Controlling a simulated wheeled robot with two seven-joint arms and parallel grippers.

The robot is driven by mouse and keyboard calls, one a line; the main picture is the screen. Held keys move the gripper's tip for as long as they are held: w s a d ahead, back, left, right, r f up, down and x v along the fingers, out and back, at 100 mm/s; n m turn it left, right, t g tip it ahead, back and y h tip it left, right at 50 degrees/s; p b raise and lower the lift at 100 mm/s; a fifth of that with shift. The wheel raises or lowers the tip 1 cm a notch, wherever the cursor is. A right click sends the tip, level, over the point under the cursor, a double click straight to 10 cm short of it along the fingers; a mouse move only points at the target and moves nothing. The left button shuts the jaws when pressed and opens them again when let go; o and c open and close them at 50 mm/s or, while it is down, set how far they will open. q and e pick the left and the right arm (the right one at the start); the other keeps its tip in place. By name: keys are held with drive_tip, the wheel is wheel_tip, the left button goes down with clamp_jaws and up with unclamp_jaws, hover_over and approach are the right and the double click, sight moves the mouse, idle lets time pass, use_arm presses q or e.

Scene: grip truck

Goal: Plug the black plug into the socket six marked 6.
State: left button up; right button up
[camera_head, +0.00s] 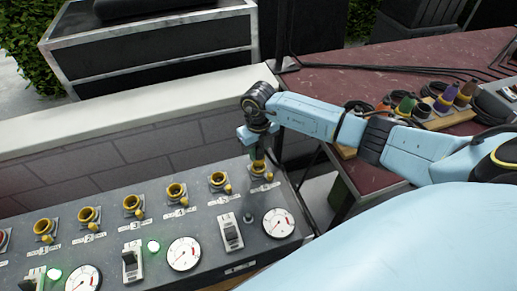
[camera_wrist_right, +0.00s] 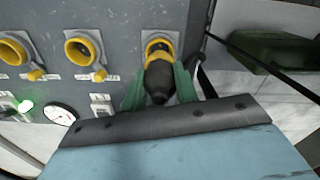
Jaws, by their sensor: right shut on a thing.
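My right gripper (camera_head: 257,150) is shut on the black plug, with its green fingers on either side of the plug in the right wrist view (camera_wrist_right: 160,75). The black plug (camera_wrist_right: 159,80) points at the socket at the right end of the row, socket six (camera_wrist_right: 158,46). The plug's front end meets the yellow ring of that socket; how deep it sits cannot be told. In the head view, socket six (camera_head: 262,171) is partly hidden below my gripper, and its label is not readable. My left gripper is not in view.
The grey panel (camera_head: 200,240) holds several other yellow sockets (camera_head: 176,191), which look empty, plus switches and white dials (camera_head: 278,223). A red table (camera_head: 330,75) at the back right bears several coloured plugs (camera_head: 405,104). A low wall (camera_head: 160,105) runs behind the panel.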

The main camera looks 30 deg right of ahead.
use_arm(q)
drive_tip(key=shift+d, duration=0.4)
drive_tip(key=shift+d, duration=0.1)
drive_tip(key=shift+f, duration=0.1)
use_arm(e)
drive_tip(key=shift+f, duration=0.2)
drive_tip(key=shift+f, duration=0.1)
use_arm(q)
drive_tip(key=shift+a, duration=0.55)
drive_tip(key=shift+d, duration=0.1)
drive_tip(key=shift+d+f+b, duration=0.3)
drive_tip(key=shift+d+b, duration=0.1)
use_arm(e)
drive_tip(key=shift+f, duration=0.35)
drive_tip(key=shift+f, duration=0.1)
